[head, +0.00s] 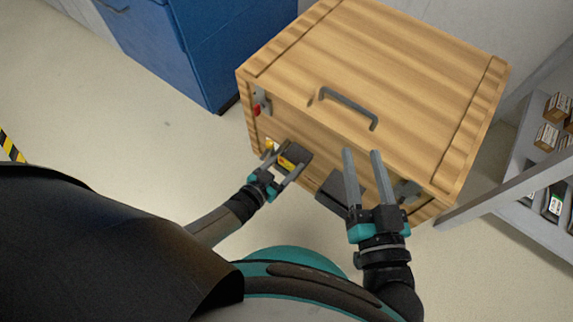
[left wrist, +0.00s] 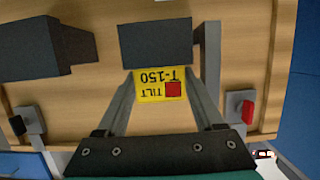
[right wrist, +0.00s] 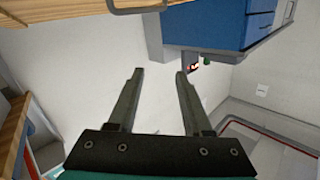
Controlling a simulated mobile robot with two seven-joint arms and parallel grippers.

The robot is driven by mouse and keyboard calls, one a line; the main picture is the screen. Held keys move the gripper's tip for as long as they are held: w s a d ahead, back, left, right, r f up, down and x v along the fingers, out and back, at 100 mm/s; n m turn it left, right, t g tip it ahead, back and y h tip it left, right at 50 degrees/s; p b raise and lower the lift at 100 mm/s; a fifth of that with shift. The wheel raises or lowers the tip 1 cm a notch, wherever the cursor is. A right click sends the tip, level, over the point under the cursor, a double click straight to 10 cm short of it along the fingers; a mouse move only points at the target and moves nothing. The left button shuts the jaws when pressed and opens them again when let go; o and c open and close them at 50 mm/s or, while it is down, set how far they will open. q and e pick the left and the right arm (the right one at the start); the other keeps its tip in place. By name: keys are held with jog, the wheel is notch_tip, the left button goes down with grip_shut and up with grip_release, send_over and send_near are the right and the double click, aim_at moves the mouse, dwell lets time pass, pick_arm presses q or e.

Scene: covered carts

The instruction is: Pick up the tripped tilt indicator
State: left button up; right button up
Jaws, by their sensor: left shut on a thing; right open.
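The tilt indicator (left wrist: 160,86) is a yellow tag marked TILT T-150 with a red square window. It reads upside down in the left wrist view, just below a dark block. My left gripper (left wrist: 172,78) is shut on it, one finger at each side edge. In the head view the yellow tag (head: 287,162) shows between the left fingers, close to the front of the wooden crate (head: 390,65). I cannot tell whether it still touches the crate. My right gripper (head: 362,152) is open and empty, over the crate's front edge.
Two dark blocks (head: 297,153) (head: 332,191) stick out from the crate front. A red-tabbed latch (head: 257,107) and a dark latch (head: 407,191) flank them. A grey handle (head: 348,107) is on the lid. A blue cabinet (head: 190,50) and a shelf (head: 515,195) stand nearby.

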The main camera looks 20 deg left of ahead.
pick_arm(q)
jog(key=shift+c, duration=1.2)
jog(key=shift+r, duration=0.15)
